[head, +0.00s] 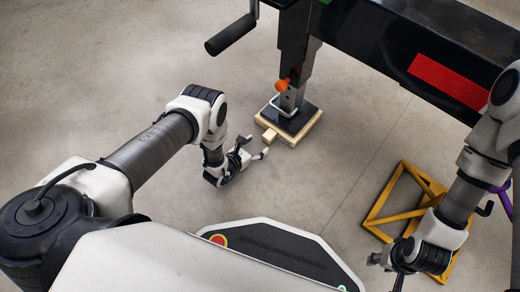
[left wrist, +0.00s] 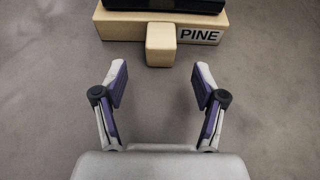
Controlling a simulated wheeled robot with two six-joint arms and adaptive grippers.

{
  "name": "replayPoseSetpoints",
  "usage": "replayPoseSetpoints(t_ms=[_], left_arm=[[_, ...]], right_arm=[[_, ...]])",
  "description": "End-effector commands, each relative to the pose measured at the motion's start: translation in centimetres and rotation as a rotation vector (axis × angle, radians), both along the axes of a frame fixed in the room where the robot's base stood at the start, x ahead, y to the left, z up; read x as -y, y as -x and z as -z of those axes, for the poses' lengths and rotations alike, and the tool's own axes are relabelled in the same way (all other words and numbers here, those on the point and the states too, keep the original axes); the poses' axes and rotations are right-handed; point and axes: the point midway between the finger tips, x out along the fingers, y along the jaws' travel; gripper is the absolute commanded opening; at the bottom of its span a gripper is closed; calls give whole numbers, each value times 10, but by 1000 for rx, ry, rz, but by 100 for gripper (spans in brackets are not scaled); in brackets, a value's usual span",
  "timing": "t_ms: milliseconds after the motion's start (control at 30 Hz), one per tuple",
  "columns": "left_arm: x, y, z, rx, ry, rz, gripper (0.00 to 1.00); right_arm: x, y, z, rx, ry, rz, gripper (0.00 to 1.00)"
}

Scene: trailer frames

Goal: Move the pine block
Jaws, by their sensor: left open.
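The pine block (head: 308,131) is a pale wooden block on the floor, under the black foot of a trailer jack. In the left wrist view its front face (left wrist: 122,27) carries a "PINE" label. A smaller wooden piece (left wrist: 160,43) juts from its front; it also shows in the head view (head: 268,137). My left gripper (head: 257,147) is open and empty, low near the floor, its fingers apart and facing this piece. In the left wrist view, the piece is ahead of and between the fingertips (left wrist: 161,80). My right gripper (head: 385,269) is far off at lower right, its finger opening unclear.
The jack leg (head: 294,42) has an orange knob (head: 282,85) and a crank handle (head: 230,35). A black trailer beam (head: 400,40) with a red patch runs to the upper right. A yellow stand (head: 380,215) is at right. The floor left of the block is clear.

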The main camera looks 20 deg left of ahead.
Motion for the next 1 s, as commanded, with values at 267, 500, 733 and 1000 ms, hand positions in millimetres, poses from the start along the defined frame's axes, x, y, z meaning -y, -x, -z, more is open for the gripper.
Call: replayPoseSetpoints(t_ms=[267,500,733,1000], left_arm=[[3,-8,6,-1,-1,4,71],[16,-42,24,-1,-1,4,71],[25,-65,31,-2,-1,4,71],[25,-68,29,-3,0,4,71]], right_arm=[[0,-1,8,3,0,4,40],[1,-2,36,7,1,10,40],[1,-4,51,11,2,14,40],[1,-4,50,11,2,14,40]])
